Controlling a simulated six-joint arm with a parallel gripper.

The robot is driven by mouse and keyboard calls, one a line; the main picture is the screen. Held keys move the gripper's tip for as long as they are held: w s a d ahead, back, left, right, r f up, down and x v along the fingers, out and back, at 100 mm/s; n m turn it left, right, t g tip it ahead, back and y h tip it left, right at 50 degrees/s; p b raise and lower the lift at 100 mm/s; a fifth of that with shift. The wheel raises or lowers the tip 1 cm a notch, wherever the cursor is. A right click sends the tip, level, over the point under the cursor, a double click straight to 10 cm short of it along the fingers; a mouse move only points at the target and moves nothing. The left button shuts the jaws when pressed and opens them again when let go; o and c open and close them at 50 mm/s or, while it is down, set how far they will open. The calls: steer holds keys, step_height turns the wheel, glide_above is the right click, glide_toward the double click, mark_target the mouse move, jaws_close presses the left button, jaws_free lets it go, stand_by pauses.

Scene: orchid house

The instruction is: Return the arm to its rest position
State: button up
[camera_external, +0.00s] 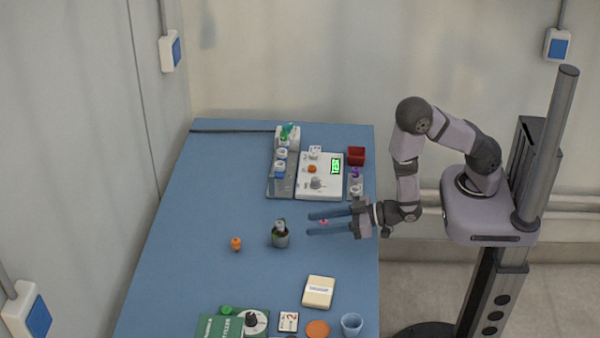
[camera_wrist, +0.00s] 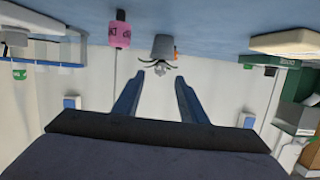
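My gripper (camera_external: 312,224) reaches left from my arm over the right part of the blue table (camera_external: 195,225). Its two long blue fingers are parallel and apart, with nothing held between them. In the wrist view, the gripper (camera_wrist: 160,80) also shows its fingers spread, with open space between. A dark grey pot (camera_external: 281,240) stands on the table just left of the fingertips. A small pink thing (camera_external: 323,221) shows between the fingers in the external view; the wrist view has a pink labelled object (camera_wrist: 120,34).
A white device with a green display (camera_external: 335,166) and a red box (camera_external: 356,155) stand at the back. An orange piece (camera_external: 236,243) is left of the pot. A cream block (camera_external: 318,291), a green box (camera_external: 220,325) and a blue cup (camera_external: 352,324) are in front. The left table is clear.

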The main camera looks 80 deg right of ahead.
steer(key=shift+w+d+f+g, duration=0.15)
steer(key=shift+w+g, duration=0.35)
steer(key=shift+g, duration=0.9)
steer(key=shift+s+d+g+y, duration=0.2)
steer(key=shift+s+g+y, duration=0.25)
steer(key=shift+g, duration=0.55)
steer(key=s+d+r+g, duration=0.2)
steer(key=s+d+g, duration=0.2)
steer(key=s, duration=0.7)
steer(key=s+d+r+g, duration=0.2)
steer(key=s+d+g, duration=0.2)
steer(key=s, duration=0.7)
steer(key=shift+s+g+h, duration=0.15)
steer(key=shift+g+h, duration=0.3)
steer(key=shift+g, duration=0.65)
steer(key=shift+d+r, duration=0.1)
